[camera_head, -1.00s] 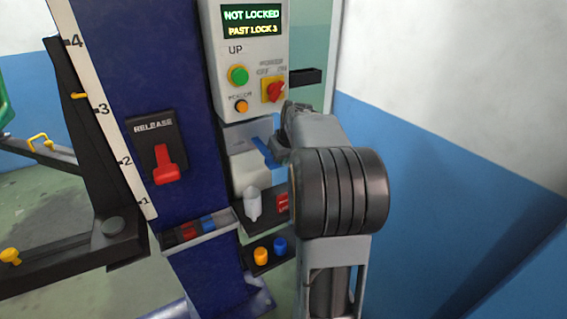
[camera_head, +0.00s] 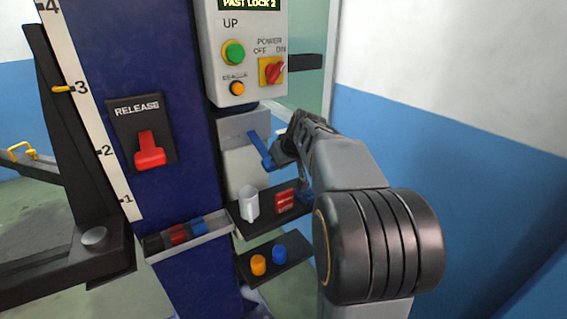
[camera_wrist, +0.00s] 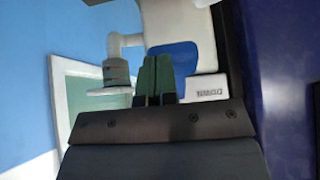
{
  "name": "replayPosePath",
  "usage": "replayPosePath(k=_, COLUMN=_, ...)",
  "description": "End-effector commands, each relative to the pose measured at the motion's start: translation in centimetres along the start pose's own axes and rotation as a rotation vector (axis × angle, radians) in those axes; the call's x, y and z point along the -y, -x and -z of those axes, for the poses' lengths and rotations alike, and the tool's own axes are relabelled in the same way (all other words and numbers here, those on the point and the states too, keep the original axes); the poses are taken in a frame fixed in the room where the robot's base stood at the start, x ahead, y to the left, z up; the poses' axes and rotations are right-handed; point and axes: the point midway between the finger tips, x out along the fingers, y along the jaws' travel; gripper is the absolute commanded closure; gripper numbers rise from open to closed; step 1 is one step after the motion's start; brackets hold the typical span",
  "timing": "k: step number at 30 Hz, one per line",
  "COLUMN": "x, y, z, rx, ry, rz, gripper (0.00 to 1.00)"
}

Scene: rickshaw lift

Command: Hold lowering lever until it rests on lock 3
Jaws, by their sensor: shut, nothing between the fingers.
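The lowering lever (camera_head: 260,150) is a blue bar that slants down to the right from a grey box. My gripper (camera_head: 277,160) is at its lower end, and contact is hard to tell. In the wrist view, the shut green fingertips (camera_wrist: 155,78) overlap the blue lever (camera_wrist: 178,57), beside a small white label. The display (camera_head: 250,4) is cut off at the top; its visible line appears to read PAST LOCK 2. A yellow pointer (camera_head: 62,88) is about level with mark 3 on the white scale (camera_head: 92,120).
A red RELEASE lever (camera_head: 149,150) is on the blue column. The control box (camera_head: 222,60) has a green UP button and a red power switch. Shelves below hold a white mug (camera_head: 249,203), a red item and small caps. A blue and white wall is at the right.

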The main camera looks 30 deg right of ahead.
Motion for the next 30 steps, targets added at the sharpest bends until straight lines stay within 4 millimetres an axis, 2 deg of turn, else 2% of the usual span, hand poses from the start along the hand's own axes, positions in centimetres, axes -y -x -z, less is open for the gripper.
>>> replayPosePath(k=8, x=-0.1, y=0.1, z=0.1, rx=0.0, ry=-0.002, rz=-0.001, gripper=1.0)
replayPosePath(k=20, x=-0.1, y=1.3, z=1.0, rx=-0.002, ry=-0.002, rz=-0.002, gripper=1.0)
replayPosePath(k=30, x=-0.1, y=1.3, z=1.0, rx=-0.002, ry=-0.002, rz=-0.002, gripper=1.0)
